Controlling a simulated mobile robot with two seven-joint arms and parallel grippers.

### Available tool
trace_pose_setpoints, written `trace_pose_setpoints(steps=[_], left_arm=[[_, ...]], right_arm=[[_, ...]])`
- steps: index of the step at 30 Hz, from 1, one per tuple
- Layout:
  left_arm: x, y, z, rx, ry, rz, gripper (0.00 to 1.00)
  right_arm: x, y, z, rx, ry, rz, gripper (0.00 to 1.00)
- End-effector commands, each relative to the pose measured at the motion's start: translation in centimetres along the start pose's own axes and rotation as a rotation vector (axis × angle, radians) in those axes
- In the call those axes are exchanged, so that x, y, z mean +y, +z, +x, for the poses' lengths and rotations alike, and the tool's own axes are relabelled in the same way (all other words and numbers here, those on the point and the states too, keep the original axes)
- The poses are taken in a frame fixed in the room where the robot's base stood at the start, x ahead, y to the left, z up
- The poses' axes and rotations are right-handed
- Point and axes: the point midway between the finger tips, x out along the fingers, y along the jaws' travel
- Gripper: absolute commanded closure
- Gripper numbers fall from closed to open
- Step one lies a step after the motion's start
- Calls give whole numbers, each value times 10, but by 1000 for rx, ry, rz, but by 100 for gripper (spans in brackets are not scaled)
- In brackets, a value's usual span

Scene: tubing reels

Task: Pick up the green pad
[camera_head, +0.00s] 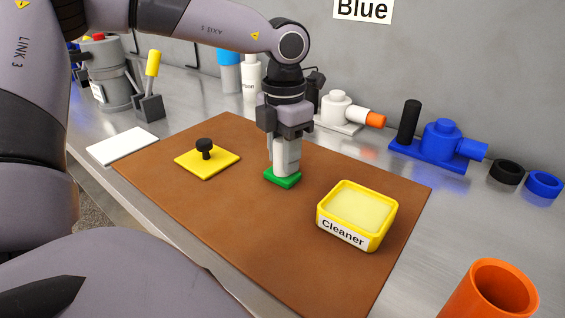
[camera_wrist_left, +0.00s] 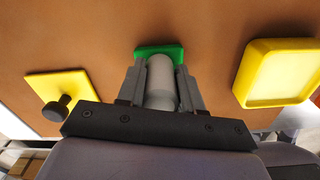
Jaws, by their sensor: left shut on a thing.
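The green pad (camera_head: 282,178) is a small green square with a pale upright cylindrical handle. It is near the middle of the brown mat (camera_head: 245,240); I cannot tell whether it touches the mat or hovers just above it. My left gripper (camera_head: 285,155) points down over the pad and is shut on its handle. In the left wrist view, the fingers (camera_wrist_left: 160,88) stand on both sides of the handle, and the green edge of the pad (camera_wrist_left: 142,50) shows beyond them. My right gripper is not in view.
A yellow pad with a black knob (camera_head: 207,162) lies left of the green pad. A yellow "Cleaner" tray (camera_head: 380,232) stands to the right. White and blue valve-like parts (camera_head: 440,145) line the back. An orange cylinder (camera_head: 490,295) stands front right. The mat's front is clear.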

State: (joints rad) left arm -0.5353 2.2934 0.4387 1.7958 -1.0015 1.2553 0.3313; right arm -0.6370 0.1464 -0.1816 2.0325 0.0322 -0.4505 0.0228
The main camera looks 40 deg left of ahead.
Motion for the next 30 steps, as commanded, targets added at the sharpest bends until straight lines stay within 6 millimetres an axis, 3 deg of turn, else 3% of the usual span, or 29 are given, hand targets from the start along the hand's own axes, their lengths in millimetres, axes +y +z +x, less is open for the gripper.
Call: trace_pose_setpoints(steps=[8,14,30], left_arm=[[0,0,-6,-2,1,0,95],[0,1,-30,-5,1,0,95],[0,1,-158,-3,2,-2,95]], right_arm=[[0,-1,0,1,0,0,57],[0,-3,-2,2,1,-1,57],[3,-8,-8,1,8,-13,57]])
